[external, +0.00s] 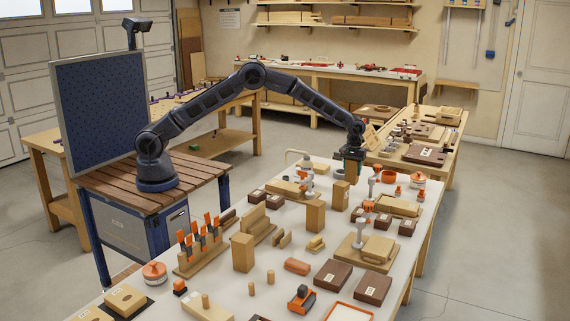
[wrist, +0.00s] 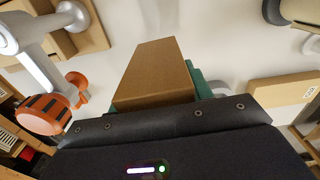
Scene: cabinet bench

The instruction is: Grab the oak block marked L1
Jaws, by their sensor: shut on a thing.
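My gripper (external: 353,156) is at the end of my outstretched arm, over the far part of the bench. Its green fingers are shut on a plain brown wooden block (external: 350,172). In the wrist view this block (wrist: 155,75) fills the middle, with a green finger (wrist: 202,82) showing at its right edge. No L1 mark can be read on the faces in view. Another upright wooden block (external: 340,196) stands just below and left of the held one in the external view. I cannot tell how far the held block is above the bench top.
A white-and-grey clamp stand (external: 307,180) is left of my gripper, and another stand (external: 371,186) is close on its right. Upright blocks (external: 315,216), dark boxes (external: 333,277) and an orange-handled tool rack (external: 200,245) crowd the white bench (external: 225,292). Small bare patches lie between them.

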